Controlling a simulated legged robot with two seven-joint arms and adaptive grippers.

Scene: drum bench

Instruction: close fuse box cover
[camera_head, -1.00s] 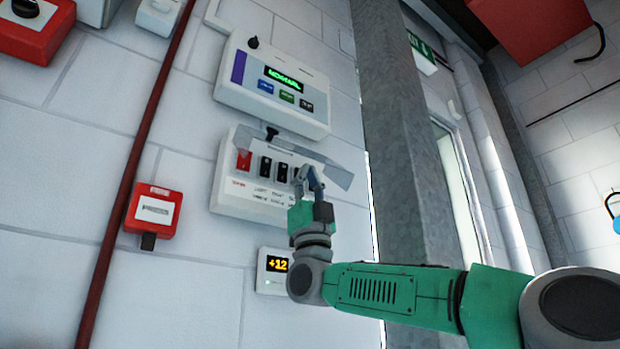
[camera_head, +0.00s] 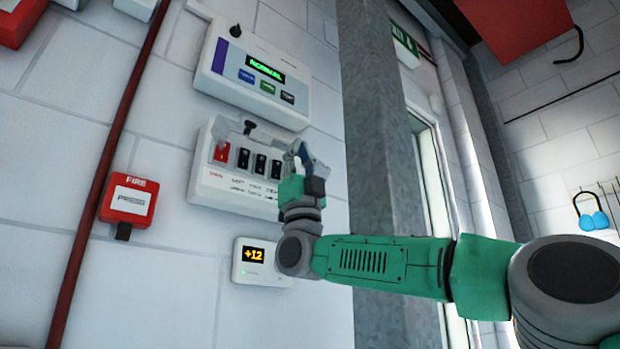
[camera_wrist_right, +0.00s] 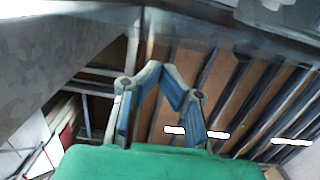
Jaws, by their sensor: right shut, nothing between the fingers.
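The fuse box (camera_head: 205,187) is a white wall panel with a red switch (camera_head: 222,152) and several black switches in a row. Its cover (camera_head: 230,128) looks like a thin translucent flap at the upper edge of the box, standing out from the wall above the switches; the switches are uncovered. My right gripper (camera_head: 298,150) is at the right end of the box, in front of the cover's right part, which it partly hides. Its fingers are shut and empty; the fingertips also meet in the right wrist view (camera_wrist_right: 158,68). Whether they touch the cover is unclear. My left gripper is not in view.
A control panel with a green display (camera_head: 266,70) is mounted just above the box. A small white unit reading +12 (camera_head: 254,256) is below. A red fire call point (camera_head: 129,200) and a red pipe (camera_head: 97,190) are left; a grey column (camera_head: 375,160) stands right.

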